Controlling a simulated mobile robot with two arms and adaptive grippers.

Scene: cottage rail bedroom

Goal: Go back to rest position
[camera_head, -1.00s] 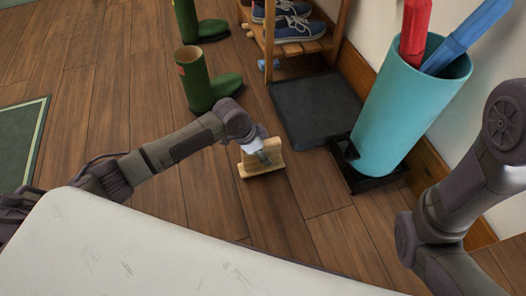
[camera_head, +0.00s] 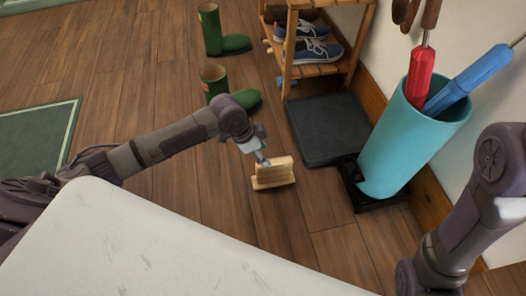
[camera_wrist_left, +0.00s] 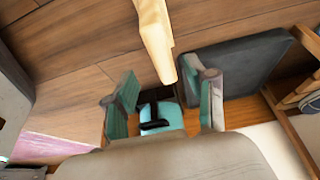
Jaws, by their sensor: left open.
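My left gripper (camera_head: 262,159) is just above the left end of a small pale wooden piece (camera_head: 274,175) on the floor. In the left wrist view the two fingers of the gripper (camera_wrist_left: 168,95) are apart with nothing held between them. The wooden piece (camera_wrist_left: 155,38) shows there beyond the fingertips, close to the right finger. I cannot tell whether they touch. My right arm comes in at the right edge of the head view, and its gripper is out of the picture.
A turquoise umbrella stand (camera_head: 405,145) holds a red and a blue umbrella. A dark mat (camera_head: 328,130) lies beside a wooden shoe rack (camera_head: 322,66). Green boots (camera_head: 213,80) stand behind my left arm. A white surface (camera_head: 150,250) fills the front.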

